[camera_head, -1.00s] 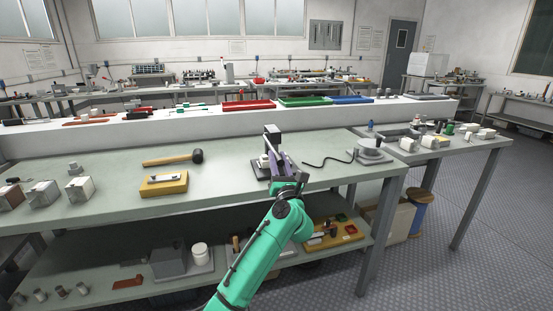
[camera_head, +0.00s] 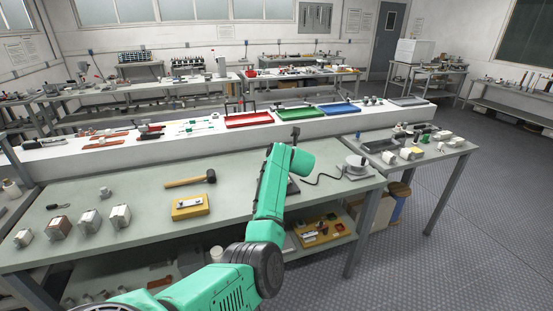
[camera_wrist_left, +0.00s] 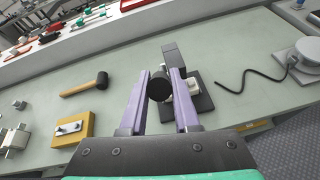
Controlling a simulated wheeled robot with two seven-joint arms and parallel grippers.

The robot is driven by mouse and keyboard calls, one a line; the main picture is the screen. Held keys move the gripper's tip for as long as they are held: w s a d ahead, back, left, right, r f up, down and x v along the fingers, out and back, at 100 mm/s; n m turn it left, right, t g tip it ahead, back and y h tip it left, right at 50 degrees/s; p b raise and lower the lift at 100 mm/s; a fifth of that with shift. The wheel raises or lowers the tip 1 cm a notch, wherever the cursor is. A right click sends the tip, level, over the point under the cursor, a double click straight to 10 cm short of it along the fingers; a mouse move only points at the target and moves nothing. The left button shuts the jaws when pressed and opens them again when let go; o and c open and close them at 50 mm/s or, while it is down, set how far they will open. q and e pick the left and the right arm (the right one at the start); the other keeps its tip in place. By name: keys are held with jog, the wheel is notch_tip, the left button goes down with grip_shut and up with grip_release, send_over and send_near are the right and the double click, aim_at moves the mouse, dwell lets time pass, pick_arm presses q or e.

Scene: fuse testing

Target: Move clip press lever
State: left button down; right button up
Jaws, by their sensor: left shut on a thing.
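The clip press (camera_wrist_left: 201,104) has a dark base with a pale part on it and a dark upright post (camera_wrist_left: 171,52). Its lever ends in a round black knob (camera_wrist_left: 158,88). My left gripper (camera_wrist_left: 159,80) has its two purple fingers on either side of this knob and is shut on it. In the head view my green left arm hides the gripper and most of the press; only the dark top of the post (camera_head: 295,132) shows above it. My right gripper is in neither view.
A mallet (camera_head: 191,180) and a yellow block (camera_head: 190,208) lie left of the press. A round grey device (camera_head: 355,166) with a black cable stands to its right. Red (camera_head: 249,119), green (camera_head: 295,113) and blue (camera_head: 339,108) trays sit on the raised shelf behind.

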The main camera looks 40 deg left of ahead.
pick_arm(q)
jog(key=shift+w+a+r+g+h, duration=0.35)
jog(key=shift+a+r+h, duration=0.1)
jog(key=shift+r, duration=0.2)
jog(key=shift+w+a+r+h+b, duration=0.25)
jog(key=shift+a+r+b, duration=0.1)
jog(key=shift+a+r, duration=0.15)
jog(key=shift+r, duration=0.1)
jog(key=c, duration=0.7)
grip_release()
jog(key=shift+o, duration=0.2)
jog(key=shift+w+g, duration=0.1)
jog(key=shift+g, duration=0.15)
